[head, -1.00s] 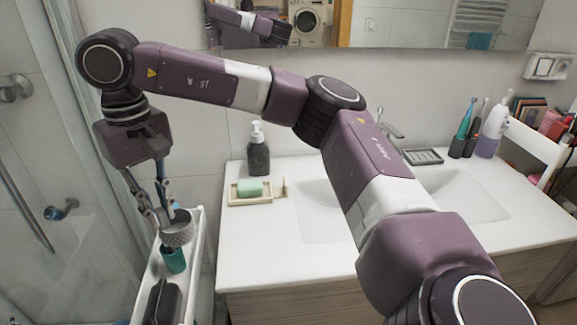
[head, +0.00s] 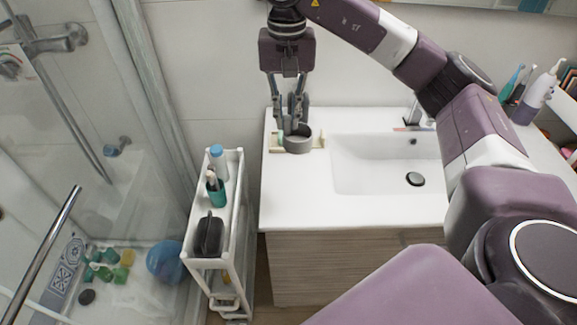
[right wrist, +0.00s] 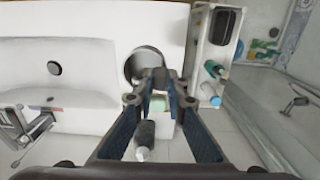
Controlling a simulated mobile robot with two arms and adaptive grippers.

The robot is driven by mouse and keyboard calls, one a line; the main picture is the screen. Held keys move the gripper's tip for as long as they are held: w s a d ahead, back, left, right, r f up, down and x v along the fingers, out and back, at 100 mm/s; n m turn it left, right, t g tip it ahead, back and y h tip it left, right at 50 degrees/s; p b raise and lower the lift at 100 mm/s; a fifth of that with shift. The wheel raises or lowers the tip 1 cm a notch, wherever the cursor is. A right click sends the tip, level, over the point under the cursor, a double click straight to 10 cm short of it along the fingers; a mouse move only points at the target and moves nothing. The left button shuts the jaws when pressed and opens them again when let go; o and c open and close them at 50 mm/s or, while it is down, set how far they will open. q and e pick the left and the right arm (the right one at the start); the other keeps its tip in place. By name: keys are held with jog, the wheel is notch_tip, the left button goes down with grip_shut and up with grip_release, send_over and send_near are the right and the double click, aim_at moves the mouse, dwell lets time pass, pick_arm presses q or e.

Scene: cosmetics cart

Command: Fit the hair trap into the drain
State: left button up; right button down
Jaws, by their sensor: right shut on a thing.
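The hair trap (head: 299,144) is a grey, round, cup-like piece. My right gripper (head: 293,124) is shut on its rim and holds it over the left part of the white counter, in front of the soap dish. In the right wrist view the gripper (right wrist: 158,76) pinches the near edge of the hair trap (right wrist: 143,62), whose round opening faces the camera. The drain (head: 415,179) shows as a dark round spot in the white basin, to the right of the hair trap; it also shows in the right wrist view (right wrist: 54,68). My left gripper is out of view.
The soap dish (head: 320,142) is partly hidden behind the gripper. The faucet (head: 413,115) stands at the basin's back. The basin (head: 365,165) is otherwise empty.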

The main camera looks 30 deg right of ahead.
notch_tip(320, 180, down, 16)
jog(key=p, duration=0.2)
jog(key=shift+r+p, duration=0.2)
jog(key=shift+p, duration=0.15)
jog(key=shift+f, duration=0.1)
jog(key=shift+f+b, duration=0.15)
jog(key=shift+b, duration=0.15)
jog(key=c, duration=1.9)
grip_release()
jog(key=shift+c, duration=0.2)
